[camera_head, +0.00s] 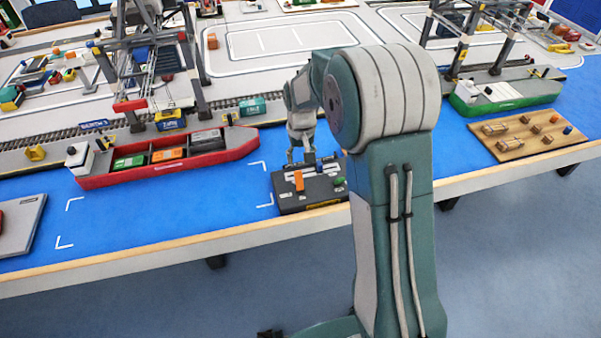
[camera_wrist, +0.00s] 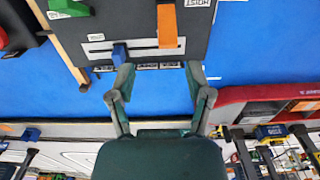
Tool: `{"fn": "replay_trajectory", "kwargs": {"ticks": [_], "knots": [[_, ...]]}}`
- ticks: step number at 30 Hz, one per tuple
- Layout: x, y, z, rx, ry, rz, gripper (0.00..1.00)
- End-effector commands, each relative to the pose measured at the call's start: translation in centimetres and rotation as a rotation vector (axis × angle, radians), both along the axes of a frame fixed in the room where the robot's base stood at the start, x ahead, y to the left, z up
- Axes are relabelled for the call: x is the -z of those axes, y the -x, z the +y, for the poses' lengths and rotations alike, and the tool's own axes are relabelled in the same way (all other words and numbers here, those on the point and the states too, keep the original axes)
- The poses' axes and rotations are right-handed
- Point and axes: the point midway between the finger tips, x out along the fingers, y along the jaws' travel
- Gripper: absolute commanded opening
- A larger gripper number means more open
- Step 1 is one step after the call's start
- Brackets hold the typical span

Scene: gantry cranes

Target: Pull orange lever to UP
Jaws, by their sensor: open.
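The orange lever (camera_head: 299,181) stands on a dark control box (camera_head: 318,206) at the table's front edge. In the wrist view the orange lever (camera_wrist: 167,25) shows large, beside a slot with a blue lever (camera_wrist: 120,54). A green lever (camera_wrist: 68,7) is at the top left. My gripper (camera_head: 301,157) is over the box's rear side. In the wrist view my gripper (camera_wrist: 159,72) is open and empty. The orange lever appears just beyond the fingertips, between their lines and nearer the right finger. I cannot tell whether they touch. My arm hides the box's right side in the head view.
A red ship (camera_head: 180,162) with containers lies left of the box, and a crane (camera_head: 160,70) stands behind it. A green ship (camera_head: 505,92) and a wooden board (camera_head: 520,150) with small pieces are at the right. Blue table surface (camera_head: 150,220) is clear left of the box.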

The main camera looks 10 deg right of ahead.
Motion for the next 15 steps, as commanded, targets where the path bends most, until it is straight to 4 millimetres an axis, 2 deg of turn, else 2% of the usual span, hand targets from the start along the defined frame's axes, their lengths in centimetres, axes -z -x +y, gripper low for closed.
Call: {"fn": "replay_trajectory", "kwargs": {"ticks": [1, 6, 10, 15], "knots": [[1.1, 0.1, 0.2, -0.002, 0.001, 0.005, 0.66], [4.2, 0.1, 0.4, -0.002, 0.003, 0.004, 0.66], [5.8, 0.1, 0.3, -0.002, 0.002, 0.002, 0.66], [6.7, 0.1, 0.1, -0.002, 0.000, 0.000, 0.66]]}}
